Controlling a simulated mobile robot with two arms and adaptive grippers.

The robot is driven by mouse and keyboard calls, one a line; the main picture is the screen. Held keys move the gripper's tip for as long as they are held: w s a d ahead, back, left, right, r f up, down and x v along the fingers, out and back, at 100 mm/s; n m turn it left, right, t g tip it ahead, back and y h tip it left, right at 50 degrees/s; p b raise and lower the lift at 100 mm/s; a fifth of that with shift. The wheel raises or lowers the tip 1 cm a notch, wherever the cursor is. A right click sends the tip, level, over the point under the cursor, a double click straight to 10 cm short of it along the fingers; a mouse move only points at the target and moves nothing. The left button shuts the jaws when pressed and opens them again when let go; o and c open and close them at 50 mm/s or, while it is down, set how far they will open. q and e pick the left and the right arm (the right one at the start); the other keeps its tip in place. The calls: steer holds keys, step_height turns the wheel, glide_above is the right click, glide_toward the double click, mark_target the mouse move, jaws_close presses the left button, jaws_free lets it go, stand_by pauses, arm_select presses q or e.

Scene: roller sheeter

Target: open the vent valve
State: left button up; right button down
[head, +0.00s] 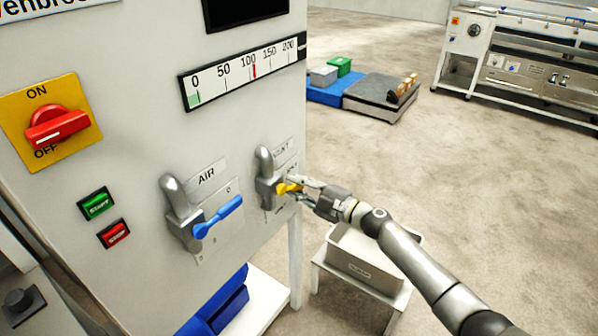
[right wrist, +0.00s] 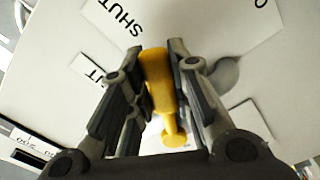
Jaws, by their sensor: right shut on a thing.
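The vent valve (head: 267,180) is a grey bent pipe on the right of the white machine front, with a yellow lever. My right gripper (head: 291,189) is at this yellow lever (head: 284,188), coming from the right. In the right wrist view the yellow lever (right wrist: 157,80) lies between the two dark fingers, and the gripper (right wrist: 165,75) is shut on it. A label with SHUT (right wrist: 118,28) shows on the panel beyond the fingers. The label by the valve is partly hidden by the gripper in the head view. My left gripper is not in view.
The air valve with a blue lever (head: 218,217) is left of the vent valve. A red ON/OFF switch (head: 57,127), green and red buttons and a gauge (head: 245,74) are on the panel. A grey bin (head: 345,250) on a stand is below my right arm.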

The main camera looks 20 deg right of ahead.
steer(key=m+p, duration=0.1)
steer(key=a+f+m+p, duration=0.1)
steer(key=m, duration=0.1)
steer(key=shift+s+f, duration=0.15)
steer(key=shift+s, duration=0.25)
steer(key=shift+s+a+f+m+p, duration=0.5)
steer(key=shift+a+m+p, duration=0.35)
steer(key=shift+m, duration=0.65)
steer(key=shift+s+a+f+m+p, duration=0.35)
steer(key=shift+s+a+m+p, duration=0.25)
steer(key=shift+m+p, duration=0.7)
steer(key=shift+s+a+f+m+p, duration=0.45)
steer(key=shift+s+a+m+p, duration=0.2)
steer(key=shift+m, duration=1.05)
steer(key=c, duration=1.3)
jaws_free()
